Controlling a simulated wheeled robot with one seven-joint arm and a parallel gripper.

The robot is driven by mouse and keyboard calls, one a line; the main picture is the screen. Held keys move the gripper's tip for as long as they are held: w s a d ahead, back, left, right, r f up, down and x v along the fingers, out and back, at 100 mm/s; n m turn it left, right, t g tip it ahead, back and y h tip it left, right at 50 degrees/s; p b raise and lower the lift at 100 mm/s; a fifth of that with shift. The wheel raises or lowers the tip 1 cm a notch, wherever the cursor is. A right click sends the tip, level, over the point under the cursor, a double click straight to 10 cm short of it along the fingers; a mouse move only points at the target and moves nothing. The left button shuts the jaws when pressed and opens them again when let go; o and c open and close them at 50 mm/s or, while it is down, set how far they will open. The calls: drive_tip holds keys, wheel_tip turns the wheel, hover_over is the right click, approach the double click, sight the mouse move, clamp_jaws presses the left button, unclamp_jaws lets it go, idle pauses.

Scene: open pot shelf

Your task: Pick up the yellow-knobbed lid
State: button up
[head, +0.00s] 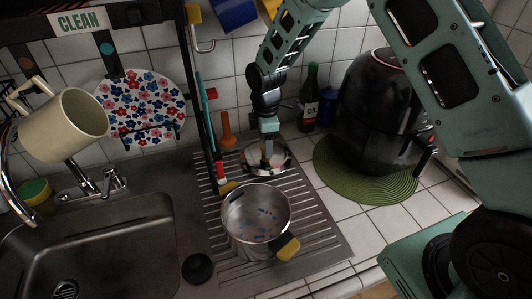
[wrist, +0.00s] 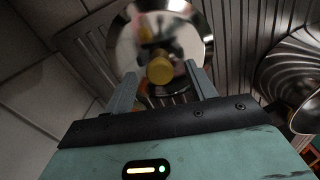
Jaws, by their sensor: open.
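The yellow-knobbed lid (head: 282,163) is shiny metal and sits on the ridged drainboard behind the pot in the head view. It also fills the top of the wrist view (wrist: 193,28), with its yellow knob (wrist: 160,71) facing the camera. My gripper (wrist: 159,69) is open, and its two fingers reach toward the lid with the knob showing between the fingertips. The fingers look apart from the knob; the depth between them is hard to tell. In the head view my gripper (head: 268,142) comes down over the lid and hides the knob.
A black rack post rises just left. A green bottle (head: 310,98) and a dark appliance (head: 375,110) on a green mat (head: 330,175) stand right.

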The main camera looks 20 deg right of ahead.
drive_tip(key=shift+f, duration=0.25)
clamp_jaws()
drive_tip(key=shift+r+b, duration=0.15)
drive_tip(key=shift+b, duration=0.15)
